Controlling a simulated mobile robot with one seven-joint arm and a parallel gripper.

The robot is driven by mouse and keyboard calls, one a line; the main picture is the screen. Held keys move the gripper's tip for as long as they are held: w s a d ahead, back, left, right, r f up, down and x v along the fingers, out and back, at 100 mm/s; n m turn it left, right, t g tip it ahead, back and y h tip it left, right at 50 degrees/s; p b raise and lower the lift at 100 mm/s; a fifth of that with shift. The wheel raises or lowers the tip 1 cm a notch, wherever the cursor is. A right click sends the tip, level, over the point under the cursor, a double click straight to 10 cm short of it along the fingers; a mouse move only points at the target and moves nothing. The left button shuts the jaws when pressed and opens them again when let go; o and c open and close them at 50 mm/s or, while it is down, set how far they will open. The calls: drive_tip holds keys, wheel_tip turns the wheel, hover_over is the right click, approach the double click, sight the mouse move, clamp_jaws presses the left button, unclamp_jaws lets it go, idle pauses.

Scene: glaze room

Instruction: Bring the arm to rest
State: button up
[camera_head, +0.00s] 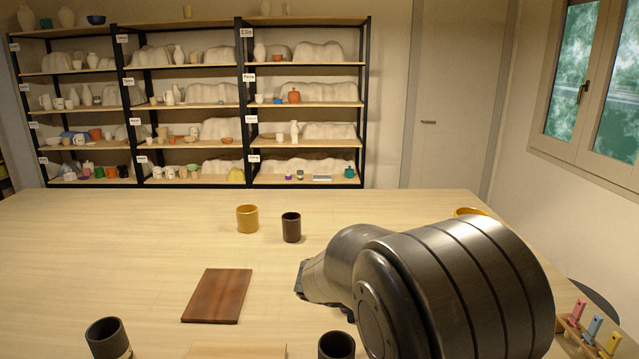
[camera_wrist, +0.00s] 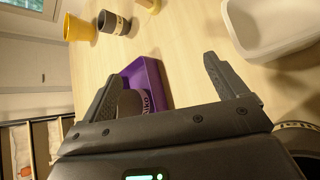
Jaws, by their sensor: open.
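My gripper (camera_wrist: 160,68) is open in the wrist view, its two black fingers spread wide with nothing held between the tips. A purple box (camera_wrist: 152,76) lies beyond and between the fingers. A dark cup with white lettering (camera_wrist: 133,102) is at the box, partly hidden by the left finger; I cannot tell whether it touches that finger. In the head view my arm fills the lower right above the table (camera_head: 120,235) and hides most of the gripper and the purple box.
A yellow cup (camera_head: 247,219) and a dark cup (camera_head: 291,228) stand behind a brown board (camera_head: 217,296). Dark cups (camera_head: 107,338) (camera_head: 336,346) stand at the front. A holder with coloured-handled tools (camera_head: 590,335) is at right. A pale tray (camera_wrist: 275,48) is near the right finger. The table's left is clear.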

drive_tip(key=s+d+m+y, duration=0.1)
drive_tip(key=s, duration=0.1)
drive_tip(key=s+d+r+m+g+y, duration=0.1)
drive_tip(key=s, duration=0.2)
drive_tip(key=s+d+r+m+y, duration=0.1)
drive_tip(key=s+m, duration=0.1)
drive_tip(key=shift+s+d+r, duration=0.15)
drive_tip(key=shift+s, duration=0.1)
drive_tip(key=s+a+r+m+t+y, duration=0.1)
drive_tip(key=s+r+m+y, duration=0.1)
drive_tip(key=s+m, duration=0.3)
drive_tip(key=s+a+r+m+t+y, duration=0.1)
drive_tip(key=s+m+y, duration=0.4)
drive_tip(key=s, duration=0.9)
drive_tip(key=shift+a+r, duration=0.65)
drive_tip(key=shift+r, duration=0.3)
